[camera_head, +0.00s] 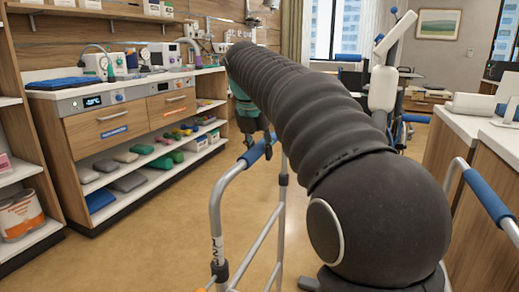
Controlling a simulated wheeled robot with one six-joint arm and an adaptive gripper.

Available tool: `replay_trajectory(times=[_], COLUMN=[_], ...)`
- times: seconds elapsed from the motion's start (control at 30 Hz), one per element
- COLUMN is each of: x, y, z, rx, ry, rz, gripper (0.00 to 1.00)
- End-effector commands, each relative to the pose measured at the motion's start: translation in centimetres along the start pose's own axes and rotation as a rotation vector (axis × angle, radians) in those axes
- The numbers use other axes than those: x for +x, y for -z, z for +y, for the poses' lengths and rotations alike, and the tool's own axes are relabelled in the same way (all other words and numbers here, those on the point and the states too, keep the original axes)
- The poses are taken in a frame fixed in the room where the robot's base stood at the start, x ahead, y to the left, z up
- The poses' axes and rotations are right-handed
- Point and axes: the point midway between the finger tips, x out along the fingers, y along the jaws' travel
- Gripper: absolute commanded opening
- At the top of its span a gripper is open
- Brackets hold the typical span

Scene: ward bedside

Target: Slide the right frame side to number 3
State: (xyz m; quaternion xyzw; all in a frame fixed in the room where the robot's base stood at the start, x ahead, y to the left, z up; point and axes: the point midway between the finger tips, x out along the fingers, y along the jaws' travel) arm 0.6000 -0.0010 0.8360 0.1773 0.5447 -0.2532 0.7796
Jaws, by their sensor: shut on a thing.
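A grey metal walking frame stands in front of me, a side on each side of my arm. The picture's left side (215,195) has a blue hand grip (254,153) on top. A dark collar and small marks (217,250) show low on its near leg; I cannot read a number surely. The picture's right side (450,192) also has a blue grip (489,196). I cannot tell which side the task calls right. My gripper (257,141) is shut on the left-hand blue grip, partly hidden by my arm. The legs' lower ends are out of view.
A wooden counter (110,123) with drawers, shelves and medical devices stands on the left. A white-topped cabinet (480,140) stands close on the right. Open wooden floor (150,230) lies between the left counter and the frame. My arm hides much of the middle.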

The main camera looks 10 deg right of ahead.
Motion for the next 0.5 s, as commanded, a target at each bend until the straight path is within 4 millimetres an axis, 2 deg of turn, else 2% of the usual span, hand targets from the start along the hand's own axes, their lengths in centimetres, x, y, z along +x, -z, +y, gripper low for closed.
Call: replay_trajectory(times=[0.07, 0.1, 0.23, 0.5], x=[-0.04, -0.03, 0.0, 0.03], y=[-0.04, -0.04, -0.02, 0.0], z=[0.01, 0.02, 0.01, 0.0], rx=[0.0, 0.0, 0.0, 0.0], ry=[-0.001, -0.001, -0.001, 0.0], rz=[-0.002, -0.002, -0.001, 0.0], gripper=[0.02, 0.38, 0.7, 0.71])
